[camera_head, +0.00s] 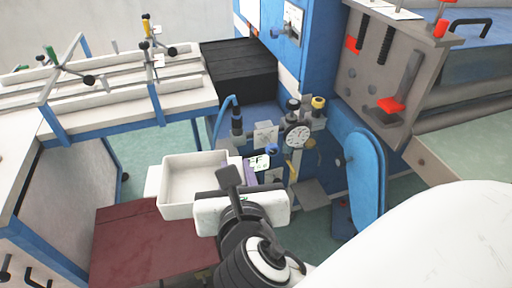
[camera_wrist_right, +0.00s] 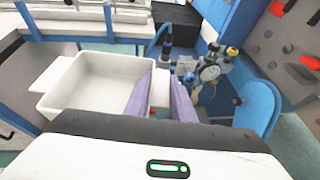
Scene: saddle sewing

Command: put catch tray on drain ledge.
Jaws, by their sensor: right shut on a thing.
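The white catch tray (camera_head: 190,211) is a rectangular open box, and it looks empty. It also fills the left half of the right wrist view (camera_wrist_right: 92,88). My right gripper (camera_head: 249,171) is at the tray's right side, with its purple fingers (camera_wrist_right: 163,97) closed on a white part at that side. The tray appears roughly level, above and in front of the blue machine's base. A small grey plate (camera_head: 312,193) sticks out low on the machine, right of my gripper. I cannot tell for sure which surface is the drain ledge. My left gripper is not in view.
A pressure gauge (camera_head: 298,135) with fittings and a blue hose (camera_head: 219,118) stand just beyond the tray. A blue rounded guard (camera_head: 366,175) is to the right. A white-topped bench (camera_head: 180,98) is at left. A dark red surface (camera_head: 140,245) lies below the tray.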

